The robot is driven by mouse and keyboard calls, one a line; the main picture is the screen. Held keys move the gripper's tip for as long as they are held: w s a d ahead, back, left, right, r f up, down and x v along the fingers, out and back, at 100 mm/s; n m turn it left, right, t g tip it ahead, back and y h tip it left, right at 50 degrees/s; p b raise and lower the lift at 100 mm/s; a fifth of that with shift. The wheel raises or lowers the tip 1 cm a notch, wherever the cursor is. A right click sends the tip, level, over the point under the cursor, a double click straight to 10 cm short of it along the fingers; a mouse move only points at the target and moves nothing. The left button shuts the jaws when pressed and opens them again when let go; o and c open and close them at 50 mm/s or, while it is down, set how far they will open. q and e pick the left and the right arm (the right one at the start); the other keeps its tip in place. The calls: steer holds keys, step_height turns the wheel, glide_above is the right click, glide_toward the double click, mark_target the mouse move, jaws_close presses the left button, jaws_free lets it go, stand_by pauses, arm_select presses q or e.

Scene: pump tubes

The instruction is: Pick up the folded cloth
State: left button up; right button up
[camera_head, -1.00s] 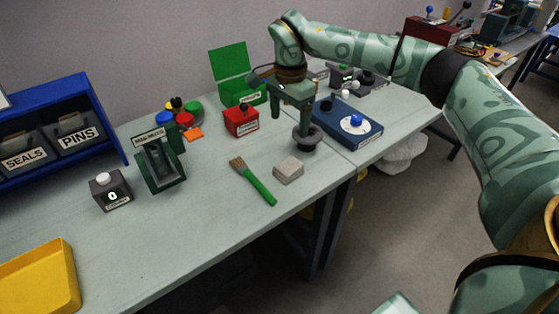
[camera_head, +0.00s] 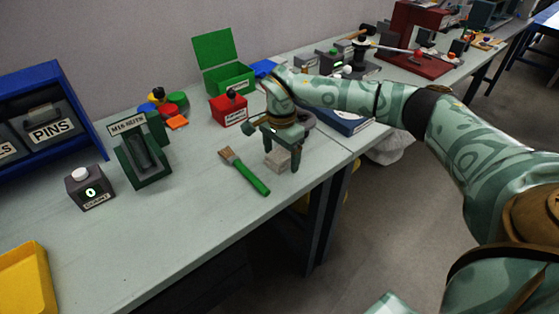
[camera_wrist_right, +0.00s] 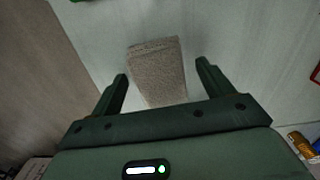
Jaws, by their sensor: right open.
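The folded cloth (camera_head: 279,159) is a small grey-beige block lying on the workbench near its front edge, partly hidden by my right gripper in the head view. In the right wrist view the cloth (camera_wrist_right: 158,72) lies between and just beyond the two fingers. My right gripper (camera_head: 273,152) is open above the cloth, with its fingers on either side; it also shows in the wrist view (camera_wrist_right: 161,80). I cannot tell whether the fingers touch the cloth. My left gripper is not in view.
A green-handled brush (camera_head: 245,172) lies just left of the cloth. A red box (camera_head: 228,111), a green open box (camera_head: 225,75) and a blue device (camera_head: 345,123) stand behind. A green go/no-go style stand (camera_head: 143,158) is further left.

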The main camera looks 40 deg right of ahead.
mark_target(281, 154)
steer(key=shift+c, duration=1.2)
steer(key=c, duration=0.8)
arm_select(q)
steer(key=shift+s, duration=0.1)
